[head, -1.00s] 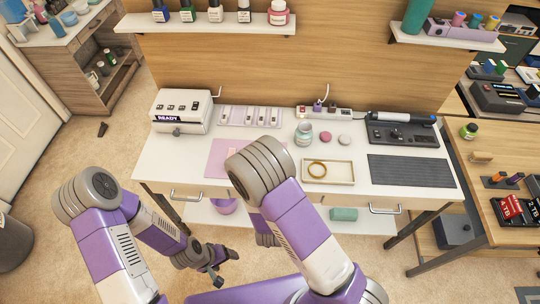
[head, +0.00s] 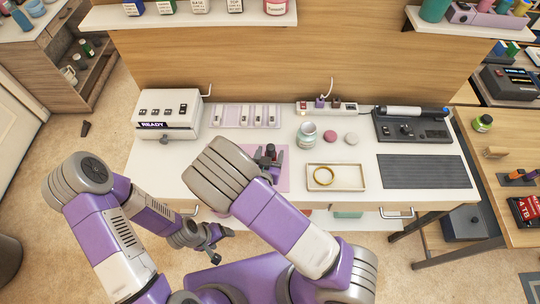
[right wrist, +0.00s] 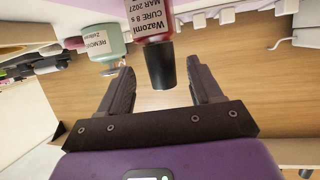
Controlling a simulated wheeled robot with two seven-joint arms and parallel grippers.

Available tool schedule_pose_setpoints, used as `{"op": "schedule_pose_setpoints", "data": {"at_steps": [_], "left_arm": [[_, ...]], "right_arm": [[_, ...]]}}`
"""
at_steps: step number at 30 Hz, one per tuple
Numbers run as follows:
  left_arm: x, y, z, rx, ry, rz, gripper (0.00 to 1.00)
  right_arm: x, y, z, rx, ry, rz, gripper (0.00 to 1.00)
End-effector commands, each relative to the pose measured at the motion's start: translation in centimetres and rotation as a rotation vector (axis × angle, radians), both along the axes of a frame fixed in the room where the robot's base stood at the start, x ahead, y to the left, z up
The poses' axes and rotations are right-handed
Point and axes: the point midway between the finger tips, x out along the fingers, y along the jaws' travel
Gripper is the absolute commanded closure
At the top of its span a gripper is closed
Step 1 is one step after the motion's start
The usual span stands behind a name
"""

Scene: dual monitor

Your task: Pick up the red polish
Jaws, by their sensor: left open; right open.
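The red polish (right wrist: 148,20) shows in the right wrist view, which is upside down, as a reddish bottle with a pale label and a black cap. Its dark cap also shows in the head view (head: 271,149), over the pink mat (head: 240,198). My right gripper (right wrist: 162,75) is open, with its two dark fingers either side of the cap and gaps on both sides. In the head view the right gripper (head: 269,160) is partly hidden by my right forearm. My left gripper (head: 213,242) is open and empty, low in front of the desk.
A tray (head: 336,177) holds a gold ring. A white READY box (head: 167,114) stands at the left. A shelf (head: 190,17) with bottles hangs above.

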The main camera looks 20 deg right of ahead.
Motion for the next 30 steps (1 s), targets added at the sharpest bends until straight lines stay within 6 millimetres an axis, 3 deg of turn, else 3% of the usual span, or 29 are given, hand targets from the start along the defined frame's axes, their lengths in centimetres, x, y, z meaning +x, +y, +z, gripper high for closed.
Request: {"op": "schedule_pose_setpoints", "data": {"at_steps": [8, 17, 28, 30], "left_arm": [[0.0, 0.0, -1.0, 0.0, -0.001, 0.0, 0.27], [0.0, 0.0, -1.0, 0.0, -0.001, 0.0, 0.27], [0.0, 0.0, -1.0, 0.0, -0.001, 0.0, 0.27], [0.0, 0.0, -1.0, 0.0, -0.001, 0.0, 0.27]], "right_arm": [[3.3, -1.6, -1.7, 0.0, 0.001, -0.001, 0.35], [3.8, -1.8, -1.7, 0.0, 0.001, 0.0, 0.35], [3.7, -1.8, -1.7, 0.0, 0.001, 0.0, 0.91], [3.8, -1.8, -1.7, 0.0, 0.001, 0.0, 0.95]]}}
